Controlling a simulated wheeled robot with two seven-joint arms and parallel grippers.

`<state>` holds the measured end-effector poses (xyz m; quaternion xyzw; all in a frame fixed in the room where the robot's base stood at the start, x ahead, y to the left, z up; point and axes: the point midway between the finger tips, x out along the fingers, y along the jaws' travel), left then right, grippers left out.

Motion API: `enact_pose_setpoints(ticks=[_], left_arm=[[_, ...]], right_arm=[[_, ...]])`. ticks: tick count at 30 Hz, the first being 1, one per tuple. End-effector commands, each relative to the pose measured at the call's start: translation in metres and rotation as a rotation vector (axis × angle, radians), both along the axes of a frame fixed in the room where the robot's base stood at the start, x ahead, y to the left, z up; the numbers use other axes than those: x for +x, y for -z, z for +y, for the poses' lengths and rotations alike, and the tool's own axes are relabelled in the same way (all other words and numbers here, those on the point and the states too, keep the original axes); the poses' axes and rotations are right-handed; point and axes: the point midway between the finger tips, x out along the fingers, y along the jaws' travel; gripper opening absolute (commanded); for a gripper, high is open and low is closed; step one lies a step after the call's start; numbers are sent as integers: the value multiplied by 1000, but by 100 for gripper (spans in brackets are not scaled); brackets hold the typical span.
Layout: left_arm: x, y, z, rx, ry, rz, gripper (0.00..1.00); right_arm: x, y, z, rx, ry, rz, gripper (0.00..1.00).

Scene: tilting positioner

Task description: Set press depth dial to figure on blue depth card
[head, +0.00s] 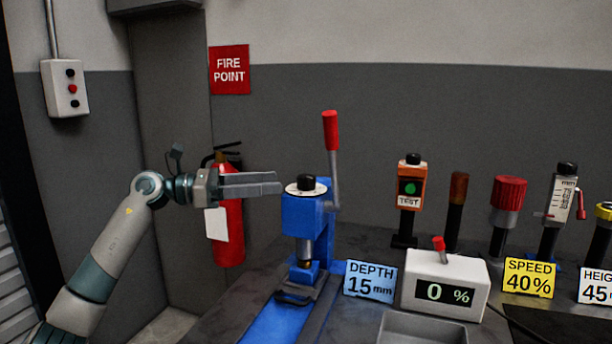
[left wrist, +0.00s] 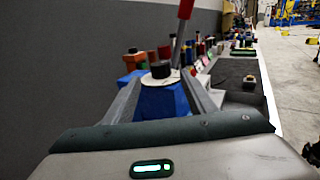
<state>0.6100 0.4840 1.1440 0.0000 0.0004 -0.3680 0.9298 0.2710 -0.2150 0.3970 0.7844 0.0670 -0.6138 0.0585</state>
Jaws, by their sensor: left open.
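The blue press (head: 303,212) stands on the bench with a red-handled lever (head: 331,132) rising at its right. On its top sits the depth dial, a white disc with a black knob (head: 307,183). The blue depth card (head: 370,281) reads "DEPTH 15 mm" and stands right of the press base. My left gripper (head: 280,184) is open, just left of the dial at about its height. In the left wrist view the black knob (left wrist: 161,69) shows ahead between the open fingers. The dial's figures are too small to read. My right gripper is not in view.
A white box (head: 445,284) displaying "0 %" stands right of the card, with a yellow "SPEED 40%" card (head: 528,278) beyond. Several posts with devices, including an orange TEST box (head: 410,186), stand behind. A red fire extinguisher (head: 230,240) hangs behind my left arm.

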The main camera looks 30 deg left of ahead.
Motion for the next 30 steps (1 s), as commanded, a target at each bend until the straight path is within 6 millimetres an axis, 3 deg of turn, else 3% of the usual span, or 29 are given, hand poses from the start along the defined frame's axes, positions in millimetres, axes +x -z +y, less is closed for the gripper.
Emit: enact_pose_setpoints(ticks=[15,30], left_arm=[[54,-2,-52,-3,2,-2,51],[68,0,-64,-1,0,1,51]], right_arm=[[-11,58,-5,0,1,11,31],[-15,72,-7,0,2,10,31]])
